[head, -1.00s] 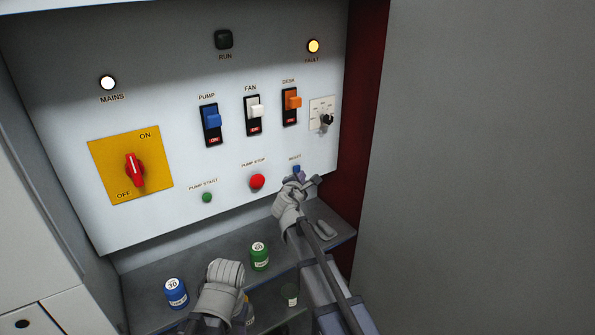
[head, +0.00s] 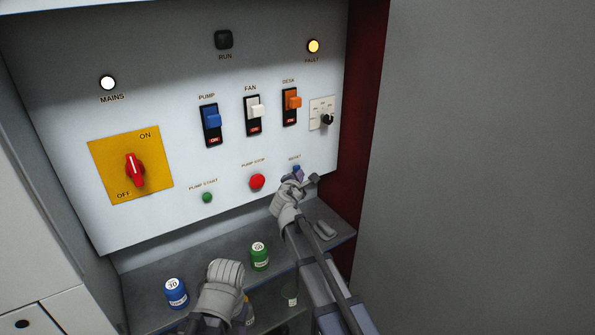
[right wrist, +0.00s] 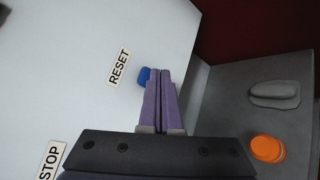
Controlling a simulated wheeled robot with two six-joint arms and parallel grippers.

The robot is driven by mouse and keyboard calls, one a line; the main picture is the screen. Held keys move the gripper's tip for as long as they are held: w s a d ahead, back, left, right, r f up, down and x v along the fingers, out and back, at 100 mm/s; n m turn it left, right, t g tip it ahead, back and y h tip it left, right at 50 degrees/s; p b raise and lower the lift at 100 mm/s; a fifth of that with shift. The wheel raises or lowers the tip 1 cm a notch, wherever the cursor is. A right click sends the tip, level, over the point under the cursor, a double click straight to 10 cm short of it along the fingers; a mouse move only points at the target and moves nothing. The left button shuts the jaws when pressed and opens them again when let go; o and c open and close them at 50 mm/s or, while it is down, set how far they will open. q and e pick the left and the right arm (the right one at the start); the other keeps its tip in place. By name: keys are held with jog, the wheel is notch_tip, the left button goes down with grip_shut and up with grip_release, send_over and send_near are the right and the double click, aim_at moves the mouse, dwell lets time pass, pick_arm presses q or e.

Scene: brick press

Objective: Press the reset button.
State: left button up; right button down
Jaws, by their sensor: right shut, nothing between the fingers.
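The blue reset button (head: 296,169) is at the lower right of the white panel, under its RESET label. It also shows in the right wrist view (right wrist: 144,76), partly hidden behind my fingertips. My right gripper (head: 298,178) is shut and empty, its tips right at the button; I cannot tell whether they touch it. In the right wrist view its closed fingers (right wrist: 158,75) overlap the button's right side. My left arm shows at the bottom of the head view, low in front of the shelf; its fingers are hidden.
The red pump stop button (head: 257,181) and green pump start button (head: 207,197) sit to the left. The shelf (head: 205,263) below holds a blue jar (head: 176,293), a green jar (head: 259,256) and a grey object (head: 325,230). The fault lamp (head: 313,46) glows amber.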

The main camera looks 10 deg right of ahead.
jog(key=shift+w+a, duration=0.2)
jog(key=shift+w, duration=0.3)
dwell(0.7)
jog(key=shift+s, duration=0.1)
jog(key=shift+s+d, duration=0.3)
jog(key=shift+s, duration=0.5)
jog(key=s, duration=0.1)
jog(key=s+d, duration=0.1)
jog(key=s, duration=0.2)
jog(key=shift+s+d, duration=0.35)
jog(key=shift+d, duration=0.05)
dwell(0.3)
